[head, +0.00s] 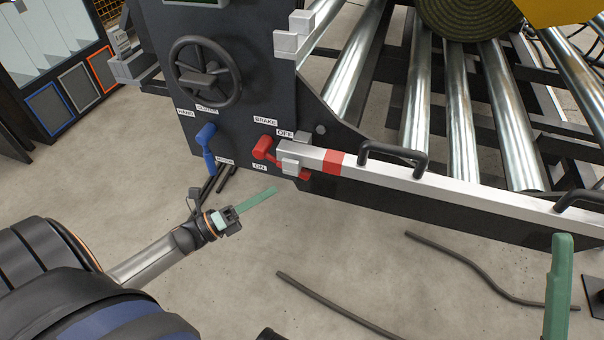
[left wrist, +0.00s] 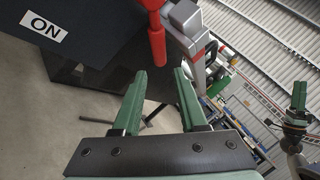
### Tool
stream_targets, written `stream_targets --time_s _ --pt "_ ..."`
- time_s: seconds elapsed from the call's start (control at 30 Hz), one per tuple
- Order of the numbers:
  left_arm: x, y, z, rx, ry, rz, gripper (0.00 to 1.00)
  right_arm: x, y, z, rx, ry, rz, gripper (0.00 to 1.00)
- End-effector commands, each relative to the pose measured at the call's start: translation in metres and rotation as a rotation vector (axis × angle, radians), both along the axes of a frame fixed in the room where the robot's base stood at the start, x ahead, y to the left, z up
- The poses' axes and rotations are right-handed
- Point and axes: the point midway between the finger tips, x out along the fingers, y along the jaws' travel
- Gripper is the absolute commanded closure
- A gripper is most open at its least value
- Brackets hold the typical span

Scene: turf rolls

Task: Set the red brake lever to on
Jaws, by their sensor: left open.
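The red brake lever (head: 263,148) is on the dark machine panel, between the OFF label (head: 285,133) above and the ON label (head: 260,167) below. Part of it is hidden behind the end of the white bar. In the left wrist view the red lever (left wrist: 157,42) hangs at the top, beyond my fingertips, and the ON label (left wrist: 43,27) is at upper left. My left gripper (head: 255,203) is below the lever, apart from it, open and empty; its two green fingers (left wrist: 160,75) show in the wrist view. One green finger of my right gripper (head: 558,285) shows at lower right.
A blue lever (head: 206,140) and a black handwheel (head: 205,72) are left of the brake lever. A white bar (head: 460,192) with black handles runs right from it. Metal rollers (head: 458,110) lie behind. The concrete floor below is mostly clear, with dark rods (head: 335,308).

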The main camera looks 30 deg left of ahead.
Motion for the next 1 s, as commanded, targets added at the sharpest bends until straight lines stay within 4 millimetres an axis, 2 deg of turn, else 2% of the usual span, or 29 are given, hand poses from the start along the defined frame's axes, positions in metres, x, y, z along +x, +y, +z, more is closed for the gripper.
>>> stream_targets --time_s 0.2,0.43,0.6,0.87,1.0 --pt "0.039 -0.024 0.011 -0.002 -0.004 -0.002 0.58 0.001 0.001 -0.009 0.005 0.008 0.007 0.5" --pt "0.069 -0.042 0.019 -0.003 -0.001 -0.001 0.58 0.001 0.001 -0.015 0.006 0.013 0.012 0.5" --pt "0.078 -0.048 0.022 -0.003 0.001 0.0 0.58 0.001 0.002 -0.017 0.003 0.014 0.01 0.5" --pt "0.079 -0.049 0.023 -0.003 0.002 0.001 0.58 0.001 0.002 -0.017 0.002 0.015 0.011 0.5" --pt "0.079 -0.049 0.023 -0.003 0.002 0.001 0.7 0.001 0.002 -0.017 0.002 0.015 0.011 0.5"
